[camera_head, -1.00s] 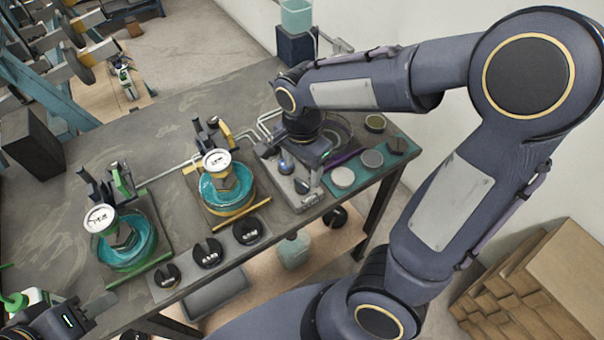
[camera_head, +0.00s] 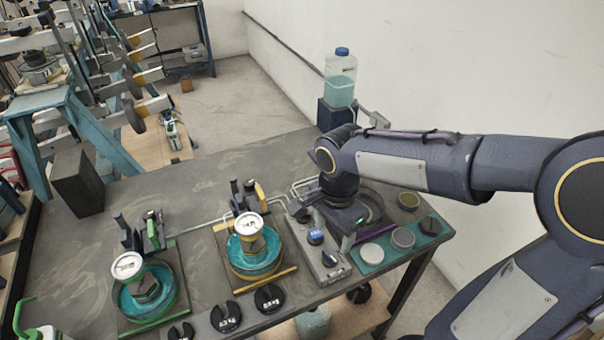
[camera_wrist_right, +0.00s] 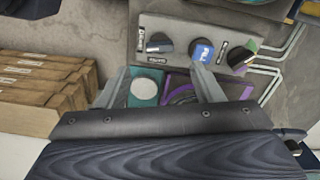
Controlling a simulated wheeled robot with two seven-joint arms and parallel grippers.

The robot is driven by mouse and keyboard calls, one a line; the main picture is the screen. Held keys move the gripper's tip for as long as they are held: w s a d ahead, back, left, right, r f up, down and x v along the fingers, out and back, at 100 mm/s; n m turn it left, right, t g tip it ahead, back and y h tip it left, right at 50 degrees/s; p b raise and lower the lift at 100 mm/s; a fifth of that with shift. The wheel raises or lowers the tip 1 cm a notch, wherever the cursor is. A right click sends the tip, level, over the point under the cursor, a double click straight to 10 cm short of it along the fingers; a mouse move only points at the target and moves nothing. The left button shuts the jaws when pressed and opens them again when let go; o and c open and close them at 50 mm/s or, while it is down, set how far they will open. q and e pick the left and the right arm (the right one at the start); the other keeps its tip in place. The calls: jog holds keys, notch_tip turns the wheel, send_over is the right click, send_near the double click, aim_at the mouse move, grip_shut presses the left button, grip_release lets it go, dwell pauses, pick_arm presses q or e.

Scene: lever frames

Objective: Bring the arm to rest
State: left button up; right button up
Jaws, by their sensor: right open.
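My right gripper (camera_head: 350,220) hangs over the right end of the workbench (camera_head: 200,205), just right of a grey control panel (camera_head: 312,258). In the right wrist view the gripper (camera_wrist_right: 161,72) has its two fingers spread, with nothing held between them. I cannot tell how high the fingertips are above the bench. My left gripper is not in view.
Two teal bowls with gauges (camera_head: 148,296) (camera_head: 255,262) stand left of the panel. A teal tray (camera_head: 372,255) with round discs lies right of it. A bottle of teal liquid (camera_head: 340,82) stands behind. Stacked boxes (camera_wrist_right: 45,85) show in the wrist view.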

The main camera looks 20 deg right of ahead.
jog(key=s+r+n+t+y, duration=0.3)
jog(key=s+n+t, duration=0.2)
jog(key=s+n, duration=0.7)
jog(key=shift+s+a+n+t+y, duration=0.2)
jog(key=shift+a+n+t+y, duration=0.2)
